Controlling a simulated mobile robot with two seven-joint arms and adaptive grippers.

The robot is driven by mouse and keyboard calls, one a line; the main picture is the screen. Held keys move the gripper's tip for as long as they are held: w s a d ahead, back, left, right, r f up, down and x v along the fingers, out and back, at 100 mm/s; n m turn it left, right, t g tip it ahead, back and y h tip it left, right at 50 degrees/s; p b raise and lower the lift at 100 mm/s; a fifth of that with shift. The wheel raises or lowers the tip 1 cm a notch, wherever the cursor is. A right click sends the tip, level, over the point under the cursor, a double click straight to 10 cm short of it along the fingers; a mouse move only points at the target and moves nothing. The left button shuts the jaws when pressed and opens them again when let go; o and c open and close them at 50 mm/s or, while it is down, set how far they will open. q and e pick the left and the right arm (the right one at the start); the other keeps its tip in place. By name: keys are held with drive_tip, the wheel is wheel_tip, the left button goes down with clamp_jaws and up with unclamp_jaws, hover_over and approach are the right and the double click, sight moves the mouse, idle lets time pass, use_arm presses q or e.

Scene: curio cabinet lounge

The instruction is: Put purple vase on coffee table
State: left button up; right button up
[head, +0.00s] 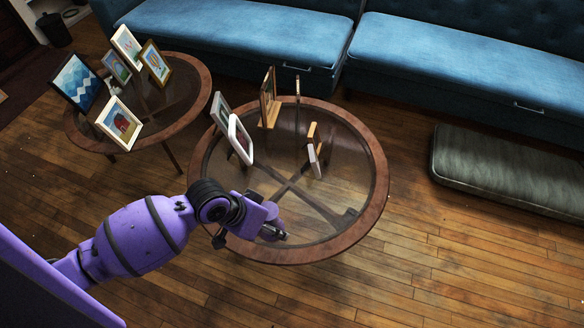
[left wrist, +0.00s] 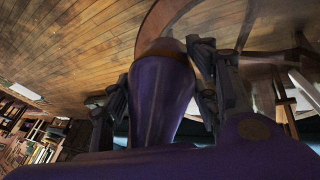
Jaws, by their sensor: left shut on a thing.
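The purple vase (left wrist: 162,100) sits between the two dark fingers of my left gripper (left wrist: 162,85) in the left wrist view, and the gripper is shut on it. In the head view my left gripper (head: 272,232) is over the near left part of the round coffee table (head: 380,180), which has a glass top and a brown wooden rim. The vase is mostly or wholly hidden there by my purple arm. I cannot tell whether it touches the glass. The table rim also shows in the left wrist view (left wrist: 152,28). My right gripper is not in view.
Several picture frames (head: 268,100) stand on the back and left of the coffee table; its front and right glass is clear. A second round table (head: 203,85) with more frames stands at left. Blue sofas (head: 450,65) are behind, a dark cushion (head: 505,170) at right.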

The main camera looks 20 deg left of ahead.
use_arm(q)
drive_tip(key=w+a+f+b, duration=0.3)
drive_tip(key=a+f, duration=0.1)
drive_tip(key=f, duration=0.4)
drive_tip(key=b, duration=0.4)
hover_over(287, 215)
drive_tip(key=f, duration=0.9)
drive_tip(key=shift+s+d, duration=0.1)
drive_tip(key=shift+s, duration=0.1)
wheel_tip(287, 215, down, 3)
drive_tip(key=shift+w+f+b, duration=0.1)
drive_tip(key=shift+w+b, duration=0.05)
drive_tip(key=shift+b, duration=0.5)
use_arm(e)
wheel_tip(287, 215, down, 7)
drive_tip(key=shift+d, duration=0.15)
use_arm(q)
drive_tip(key=shift+f, duration=0.2)
drive_tip(key=o, duration=1.3)
drive_tip(key=shift+o, duration=0.2)
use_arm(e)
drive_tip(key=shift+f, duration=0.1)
